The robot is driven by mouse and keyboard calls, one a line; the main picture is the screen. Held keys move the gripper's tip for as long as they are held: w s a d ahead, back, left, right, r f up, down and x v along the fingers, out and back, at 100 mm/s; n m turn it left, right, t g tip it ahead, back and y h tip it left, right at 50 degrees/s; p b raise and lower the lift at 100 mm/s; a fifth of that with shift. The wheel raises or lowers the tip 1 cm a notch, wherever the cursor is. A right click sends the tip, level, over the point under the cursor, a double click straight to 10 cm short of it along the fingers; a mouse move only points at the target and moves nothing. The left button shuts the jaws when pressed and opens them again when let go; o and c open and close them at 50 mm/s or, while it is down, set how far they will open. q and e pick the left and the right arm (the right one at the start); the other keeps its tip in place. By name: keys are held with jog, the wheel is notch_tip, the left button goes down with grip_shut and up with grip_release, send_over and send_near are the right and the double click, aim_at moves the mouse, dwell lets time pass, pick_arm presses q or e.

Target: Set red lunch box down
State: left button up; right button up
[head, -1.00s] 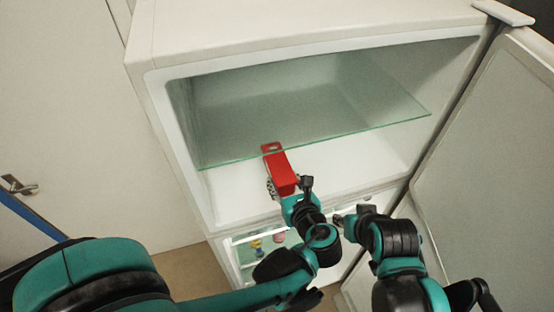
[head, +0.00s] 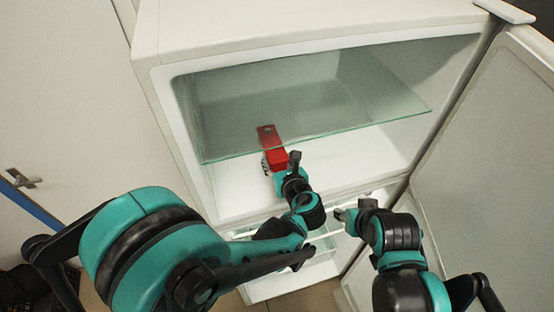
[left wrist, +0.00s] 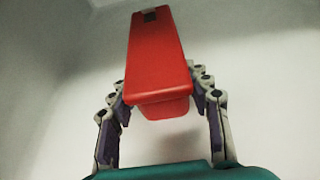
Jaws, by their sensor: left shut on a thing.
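The red lunch box (head: 273,152) is in the lower space of the open fridge compartment, below the glass shelf (head: 300,110). Its far part shows through the glass. My left gripper (head: 272,165) is shut on its near part. In the left wrist view, the red lunch box (left wrist: 155,60) is between the two fingers of my left gripper (left wrist: 162,100), one on each side. I cannot tell whether the box touches the compartment floor (head: 340,170). My right gripper (head: 343,213) is outside the fridge, in front of the opening; its fingers are too small to read.
The fridge door (head: 490,170) stands open on the right. The fridge's left side wall (head: 190,130) is close to the box. The compartment floor to the right of the box is clear. A drawer (head: 290,268) is below, partly hidden by my left arm.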

pick_arm(q)
jog(key=shift+f, duration=0.2)
jog(key=o, duration=1.6)
jog(key=shift+c, duration=0.2)
jog(key=shift+r, duration=0.1)
jog(key=shift+r, duration=0.2)
jog(key=v, duration=1.2)
